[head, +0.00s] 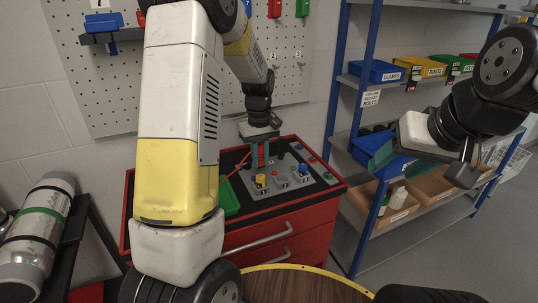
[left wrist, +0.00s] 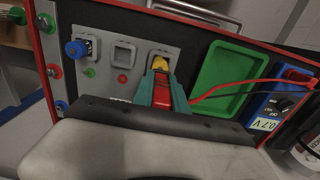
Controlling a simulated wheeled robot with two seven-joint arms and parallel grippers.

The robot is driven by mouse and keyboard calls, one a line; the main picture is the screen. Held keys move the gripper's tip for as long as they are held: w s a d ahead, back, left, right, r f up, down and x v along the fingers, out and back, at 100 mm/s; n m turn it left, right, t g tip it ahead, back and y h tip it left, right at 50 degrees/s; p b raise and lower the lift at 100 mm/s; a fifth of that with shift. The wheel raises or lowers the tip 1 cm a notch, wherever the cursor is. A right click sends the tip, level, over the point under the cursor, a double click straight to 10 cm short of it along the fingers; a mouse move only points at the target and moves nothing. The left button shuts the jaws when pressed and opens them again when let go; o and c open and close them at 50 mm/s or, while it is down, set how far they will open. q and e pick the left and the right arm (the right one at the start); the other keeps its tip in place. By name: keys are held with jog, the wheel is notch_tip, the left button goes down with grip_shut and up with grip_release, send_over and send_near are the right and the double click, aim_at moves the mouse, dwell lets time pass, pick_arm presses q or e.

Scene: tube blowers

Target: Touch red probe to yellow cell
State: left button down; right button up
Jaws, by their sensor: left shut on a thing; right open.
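The yellow cell (left wrist: 160,63) sits in a grey socket on the panel in the left wrist view, and it shows in the head view (head: 260,180). My left gripper (left wrist: 162,88), with teal fingers, is shut on the red probe (left wrist: 162,92), whose red body shows between the fingers. The fingertips overlap the near edge of the yellow cell in the wrist view. The probe's tip is hidden, so I cannot tell whether it touches the cell. In the head view the left gripper (head: 262,154) points down above the panel. My right gripper (head: 379,158) is open and empty, by the shelves.
A blue cell (left wrist: 78,48) stands in another socket, with an empty socket (left wrist: 123,53) between. A green tray (left wrist: 228,80) and a blue meter (left wrist: 268,105) reading 0.7 V lie right, with a red lead (left wrist: 235,84). The red cabinet (head: 275,240) carries the panel.

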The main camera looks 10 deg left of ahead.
pick_arm(q)
jog(key=shift+r, duration=1.2)
